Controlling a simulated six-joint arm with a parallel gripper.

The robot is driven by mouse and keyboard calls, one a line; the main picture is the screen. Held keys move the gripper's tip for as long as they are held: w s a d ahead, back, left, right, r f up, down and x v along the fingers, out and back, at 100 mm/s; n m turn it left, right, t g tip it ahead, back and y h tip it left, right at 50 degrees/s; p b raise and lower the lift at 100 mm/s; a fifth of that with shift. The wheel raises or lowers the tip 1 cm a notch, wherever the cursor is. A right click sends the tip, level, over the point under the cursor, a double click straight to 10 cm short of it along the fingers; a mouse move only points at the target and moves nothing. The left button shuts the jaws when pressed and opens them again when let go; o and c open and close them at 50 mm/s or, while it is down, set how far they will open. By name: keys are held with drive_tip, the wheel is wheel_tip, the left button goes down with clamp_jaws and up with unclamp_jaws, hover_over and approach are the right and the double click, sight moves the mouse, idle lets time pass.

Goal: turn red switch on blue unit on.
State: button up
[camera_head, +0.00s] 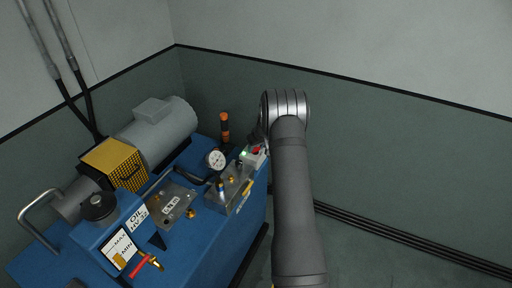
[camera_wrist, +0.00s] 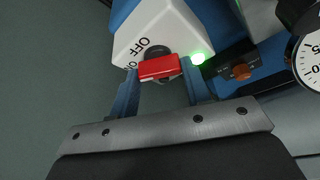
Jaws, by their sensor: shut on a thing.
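The blue unit (camera_head: 188,232) stands at the left in the head view. A pale switch box (camera_wrist: 172,22) on it carries a red switch (camera_wrist: 160,68) with a dark round base. The red switch also shows small in the head view (camera_head: 257,149). A green lamp (camera_wrist: 197,58) beside it glows. The word OFF is printed on the box, and a second label at the left is partly hidden by a finger. My gripper (camera_wrist: 160,70) is shut on the red switch, one finger on each side. In the head view my arm and wrist hide most of the gripper.
A grey motor (camera_head: 165,128) and an oil tank cap (camera_head: 98,205) lie further left. Walls close off the back; the floor at right is clear.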

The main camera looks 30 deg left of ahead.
idle(0.5)
drive_tip(key=o, duration=1)
drive_tip(key=v, duration=1.7)
drive_tip(key=shift+w+r, duration=0.1)
drive_tip(key=shift+r, duration=0.15)
drive_tip(key=x, duration=1.7)
drive_tip(key=shift+f, duration=0.25)
